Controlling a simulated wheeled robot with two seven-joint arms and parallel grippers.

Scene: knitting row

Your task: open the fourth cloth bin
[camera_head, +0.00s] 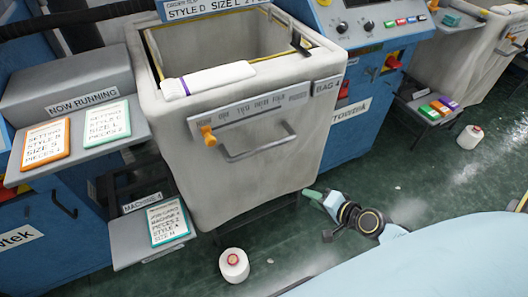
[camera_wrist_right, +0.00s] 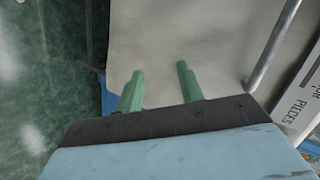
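The beige cloth bin (camera_head: 230,165) labelled BAG 4 stands in the middle of the head view, between blue machines. A grey bar handle (camera_head: 258,147) and an orange knob (camera_head: 209,135) are on its front. Its top shows an open hollow with a yellow edge. My right gripper (camera_head: 312,196) is low at the bin's right, below the handle. In the right wrist view its two green fingers (camera_wrist_right: 160,72) are apart with nothing between them. They point at the bin's cloth face (camera_wrist_right: 215,45), and the handle (camera_wrist_right: 272,45) lies to their right. My left gripper is not in view.
A white roll (camera_head: 208,80) lies on the bin's front rim. Shelves (camera_head: 75,150) with setting cards stand at left. White yarn cones (camera_head: 234,266) (camera_head: 470,137) stand on the green floor. Another cloth bin (camera_head: 490,50) is at the upper right. Floor at right is mostly clear.

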